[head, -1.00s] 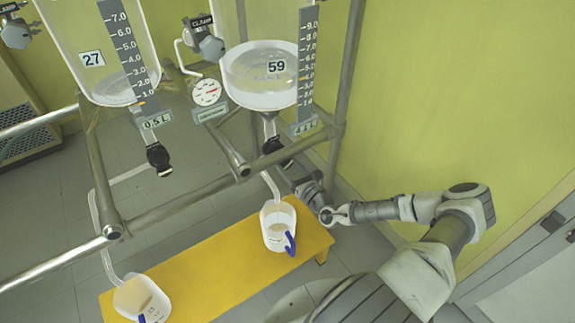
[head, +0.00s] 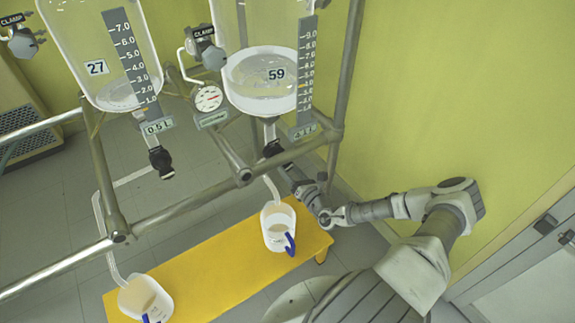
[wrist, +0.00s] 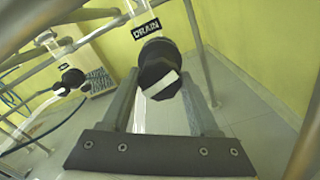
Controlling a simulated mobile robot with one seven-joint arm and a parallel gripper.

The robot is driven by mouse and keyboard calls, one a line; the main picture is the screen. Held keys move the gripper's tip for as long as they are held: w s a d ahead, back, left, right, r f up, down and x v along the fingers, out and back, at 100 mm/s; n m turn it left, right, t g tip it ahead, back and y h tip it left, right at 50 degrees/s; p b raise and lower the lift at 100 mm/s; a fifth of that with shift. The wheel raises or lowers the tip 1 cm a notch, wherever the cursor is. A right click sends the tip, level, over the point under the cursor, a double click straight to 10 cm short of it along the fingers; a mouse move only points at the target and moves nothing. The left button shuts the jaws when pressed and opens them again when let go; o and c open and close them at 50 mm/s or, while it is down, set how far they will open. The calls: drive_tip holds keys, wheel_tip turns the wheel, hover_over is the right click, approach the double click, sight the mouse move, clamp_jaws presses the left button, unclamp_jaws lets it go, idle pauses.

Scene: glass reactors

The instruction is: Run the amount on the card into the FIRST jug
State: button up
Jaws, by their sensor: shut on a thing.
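Reactor 59 (head: 262,80) is a glass vessel holding clear liquid in its lower part, with a scale (head: 305,70) and a card (head: 303,131) too small to read surely. Its black drain valve (head: 272,148) hangs below. My gripper (wrist: 158,88) is shut on the black valve knob (wrist: 157,66), under a DRAIN label; the knob's white mark is tilted. A tube runs down to a white jug (head: 279,236) with a blue handle. I cannot tell whether liquid flows. Reactor 27 (head: 97,85) has a card (head: 158,126) reading 0.5 L and a second jug (head: 140,298) below left.
Both jugs stand on a yellow bench (head: 215,275). A metal frame (head: 190,208) surrounds the reactors. A gauge (head: 208,98) and clamp valves (head: 205,45) sit beside them. The yellow-green wall (head: 450,90) is close on the right.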

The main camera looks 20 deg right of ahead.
drive_tip(key=shift+m+p, duration=0.4)
drive_tip(key=shift+m, duration=0.8)
drive_tip(key=o, duration=1.4)
